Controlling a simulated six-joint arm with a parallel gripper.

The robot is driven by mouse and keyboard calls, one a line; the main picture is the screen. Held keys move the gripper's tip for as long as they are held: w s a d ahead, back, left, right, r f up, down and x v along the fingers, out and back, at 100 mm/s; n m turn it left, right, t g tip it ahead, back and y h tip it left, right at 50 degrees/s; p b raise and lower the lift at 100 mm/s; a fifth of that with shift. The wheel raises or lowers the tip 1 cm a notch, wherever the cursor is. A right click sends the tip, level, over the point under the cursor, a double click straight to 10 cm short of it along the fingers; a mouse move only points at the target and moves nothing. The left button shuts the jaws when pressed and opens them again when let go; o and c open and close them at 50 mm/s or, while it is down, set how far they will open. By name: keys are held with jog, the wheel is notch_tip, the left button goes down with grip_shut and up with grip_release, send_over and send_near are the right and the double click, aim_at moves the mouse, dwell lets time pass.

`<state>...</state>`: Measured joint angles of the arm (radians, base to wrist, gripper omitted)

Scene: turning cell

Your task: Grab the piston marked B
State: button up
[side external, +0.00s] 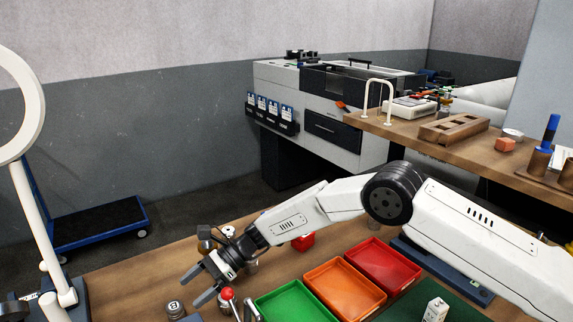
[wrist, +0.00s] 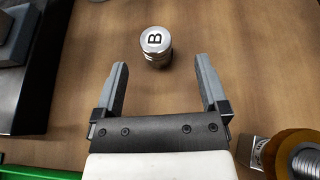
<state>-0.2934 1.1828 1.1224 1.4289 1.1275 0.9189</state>
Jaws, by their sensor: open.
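The piston marked B (wrist: 155,47) is a short silver cylinder with a black letter B on its top. It stands upright on the wooden bench in the wrist view, just beyond my fingertips and slightly left of the middle of the gap. In the side view the piston (side external: 175,309) stands near the bottom edge, close to my jaws. My gripper (side external: 193,285) is open and empty, low over the bench. In the wrist view my gripper (wrist: 162,67) shows both fingers spread, with bare bench between them. The piston is apart from the fingers.
Green (side external: 284,302), orange (side external: 345,290) and red (side external: 383,268) trays stand to the right of my gripper. A red-knobbed lever (side external: 227,294) is close to the jaws. An amber and metal part (wrist: 290,155) lies at lower right in the wrist view. Bench around the piston is clear.

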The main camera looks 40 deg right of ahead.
aim_at(176, 305)
jog(key=shift+a+f, duration=0.15)
jog(key=shift+a, duration=0.15)
jog(key=shift+a, duration=0.1)
jog(key=shift+s+x, duration=0.15)
jog(key=shift+x, duration=1.1)
jog(key=shift+s+x, duration=0.15)
jog(key=shift+x, duration=1.15)
jog(key=shift+c, duration=0.3)
grip_shut()
jog(key=shift+r, duration=5.1)
